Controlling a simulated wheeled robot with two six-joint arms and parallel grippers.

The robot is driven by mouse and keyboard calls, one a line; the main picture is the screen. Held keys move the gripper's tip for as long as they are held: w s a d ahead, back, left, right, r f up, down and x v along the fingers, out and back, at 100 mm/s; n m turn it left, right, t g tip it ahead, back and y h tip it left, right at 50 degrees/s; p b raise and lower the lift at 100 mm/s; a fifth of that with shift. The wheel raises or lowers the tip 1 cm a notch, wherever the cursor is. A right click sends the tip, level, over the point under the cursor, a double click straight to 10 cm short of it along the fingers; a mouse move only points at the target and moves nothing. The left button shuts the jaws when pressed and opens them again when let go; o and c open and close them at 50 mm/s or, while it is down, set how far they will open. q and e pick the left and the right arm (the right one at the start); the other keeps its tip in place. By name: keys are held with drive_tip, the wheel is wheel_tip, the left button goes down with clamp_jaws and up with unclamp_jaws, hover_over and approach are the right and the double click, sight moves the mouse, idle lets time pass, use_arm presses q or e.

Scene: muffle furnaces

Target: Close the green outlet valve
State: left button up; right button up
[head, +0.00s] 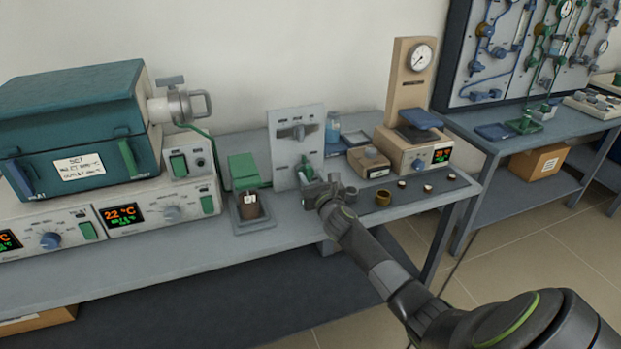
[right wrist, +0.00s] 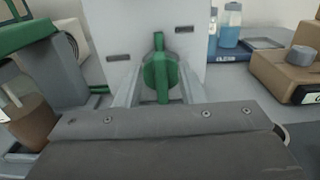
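The green outlet valve (head: 306,170) sits low on an upright light-grey panel (head: 284,160) on the bench. In the right wrist view the green valve (right wrist: 160,72) is a round hub with a narrow handle standing about vertical. My right gripper (head: 322,186) is right at the front of the panel, at the valve. In the right wrist view its two grey fingers (right wrist: 160,92) lie left and right of the green handle, with gaps showing, so it looks open. Whether a finger touches the handle I cannot tell. My left gripper is out of view.
A grey handle (head: 297,132) is higher on the same panel. A blue bottle (head: 333,128), a wooden gauge stand (head: 408,85) and small crucibles (head: 383,197) are to the right.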

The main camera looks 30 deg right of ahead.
drive_tip(key=shift+w+d, duration=0.15)
drive_tip(key=shift+w, duration=0.35)
drive_tip(key=shift+c, duration=0.3)
clamp_jaws()
